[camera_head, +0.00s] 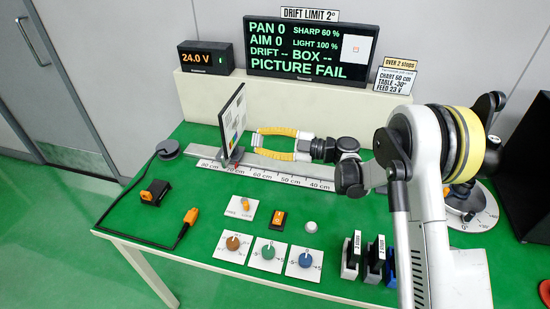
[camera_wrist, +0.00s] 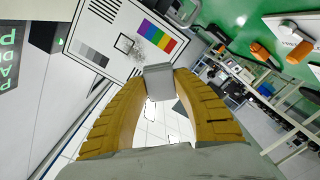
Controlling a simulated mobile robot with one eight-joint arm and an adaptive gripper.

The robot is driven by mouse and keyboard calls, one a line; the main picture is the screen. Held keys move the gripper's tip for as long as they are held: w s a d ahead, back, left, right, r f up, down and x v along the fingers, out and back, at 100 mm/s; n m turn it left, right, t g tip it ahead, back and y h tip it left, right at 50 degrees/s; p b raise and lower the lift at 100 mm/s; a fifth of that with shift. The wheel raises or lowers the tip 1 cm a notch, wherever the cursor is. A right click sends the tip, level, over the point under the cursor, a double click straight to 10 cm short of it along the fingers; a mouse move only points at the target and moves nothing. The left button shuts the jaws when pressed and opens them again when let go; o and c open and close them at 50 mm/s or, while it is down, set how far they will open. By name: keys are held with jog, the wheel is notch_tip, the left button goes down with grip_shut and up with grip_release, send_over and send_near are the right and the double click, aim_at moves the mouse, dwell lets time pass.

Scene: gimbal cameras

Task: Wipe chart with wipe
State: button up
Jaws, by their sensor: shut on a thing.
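The chart (camera_head: 233,122) is a thin upright board on a stand on the metal rail, near the 70 cm mark, seen almost edge-on. In the wrist view the chart (camera_wrist: 95,60) shows a rainbow strip, grey patches, black bars and a scribbled grey smudge (camera_wrist: 130,46). My gripper (camera_head: 256,143), with yellow ribbed fingers, is just right of the chart. It is shut on a small grey block, which I take as the wipe (camera_wrist: 159,77). The wipe's far edge overlaps the chart below the rainbow strip; I cannot tell whether it touches.
The rail (camera_head: 290,170) runs across the green table (camera_head: 150,222). A monitor (camera_head: 312,50) behind reads "PICTURE FAIL", with DRIFT and BOX blank. A 24.0 V box (camera_head: 206,58) stands left of it. Knobs (camera_head: 268,252), a switch (camera_head: 279,220) and an orange-tipped cable (camera_head: 190,217) lie in front.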

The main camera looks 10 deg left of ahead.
aim_at(238, 117)
jog(key=shift+w+a+r, duration=0.1)
jog(key=shift+a+r, duration=0.05)
jog(key=shift+a, duration=0.1)
jog(key=shift+a+r, duration=0.1)
jog(key=shift+a, duration=0.35)
jog(key=shift+w+a+p, duration=0.2)
jog(key=shift+a+p, duration=0.2)
jog(key=shift+a, duration=2.05)
jog(key=shift+w+a, duration=0.1)
jog(key=shift+a, duration=0.9)
jog(key=shift+w+d+b, duration=0.2)
jog(key=shift+w+b, duration=0.55)
jog(key=shift+w, duration=1.6)
jog(key=shift+w+d+b, duration=0.15)
jog(key=shift+w+b, duration=0.6)
jog(key=shift+w, duration=1.55)
jog(key=shift+s+a+b, duration=0.2)
jog(key=shift+s+b, duration=0.1)
jog(key=shift+s, duration=2.05)
jog(key=shift+s+a+b, duration=0.15)
jog(key=shift+s+b, duration=0.15)
jog(key=shift+s, duration=2.05)
jog(key=shift+a+r, duration=0.1)
jog(key=shift+r, duration=0.15)
jog(key=shift+w+d, duration=0.2)
jog(key=shift+w, duration=2.15)
jog(key=shift+w+d, duration=0.2)
jog(key=shift+w, duration=2.1)
